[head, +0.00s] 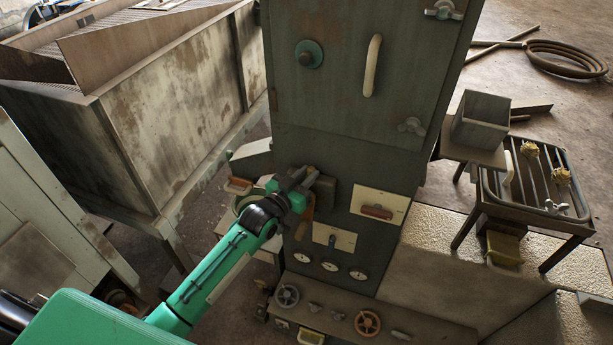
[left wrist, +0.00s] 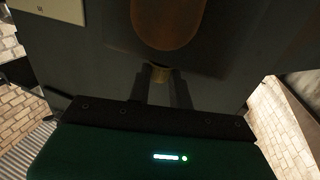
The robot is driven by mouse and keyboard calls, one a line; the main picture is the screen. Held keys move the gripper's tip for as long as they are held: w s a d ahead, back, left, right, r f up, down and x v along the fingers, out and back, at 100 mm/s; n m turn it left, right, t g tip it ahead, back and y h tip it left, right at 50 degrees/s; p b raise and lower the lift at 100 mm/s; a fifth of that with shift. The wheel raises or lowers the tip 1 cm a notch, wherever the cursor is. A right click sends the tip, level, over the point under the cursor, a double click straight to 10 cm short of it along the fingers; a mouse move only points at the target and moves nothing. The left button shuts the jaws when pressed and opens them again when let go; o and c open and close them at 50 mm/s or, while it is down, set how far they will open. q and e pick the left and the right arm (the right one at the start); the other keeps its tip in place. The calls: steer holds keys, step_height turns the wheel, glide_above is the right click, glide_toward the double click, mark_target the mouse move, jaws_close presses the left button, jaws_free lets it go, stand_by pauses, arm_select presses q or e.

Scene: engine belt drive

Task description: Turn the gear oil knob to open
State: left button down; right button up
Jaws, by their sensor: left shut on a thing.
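My left gripper (head: 300,178) reaches the front of the tall dark green cabinet (head: 345,125). Its two fingers are shut on a small brass-coloured knob, which shows between the fingertips in the left wrist view (left wrist: 160,72). No label that names the gear oil knob can be read, and how far the knob is turned cannot be told. A brown handle (left wrist: 168,20) stands just beyond the fingertips in the left wrist view. My right gripper is in neither view.
A cream plate with a red-brown handle (head: 376,212) and a plate with a blue lever (head: 332,240) are right of the gripper. Gauges (head: 329,265) and handwheels (head: 367,323) sit below. A large rusty bin (head: 170,105) stands left. A coiled hose (head: 565,58) lies far right.

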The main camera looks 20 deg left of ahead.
arm_select(q)
steer(key=shift+r, duration=0.2)
steer(key=c, duration=1.3)
jaws_free()
steer(key=shift+o, duration=0.2)
steer(key=shift+f, duration=0.1)
steer(key=shift+s+a+f, duration=0.15)
steer(key=shift+s, duration=0.25)
steer(key=b+v, duration=0.2)
steer(key=v, duration=1.1)
steer(key=shift+r+b, duration=0.2)
steer(key=shift+b, duration=0.15)
steer(key=shift+w, duration=0.1)
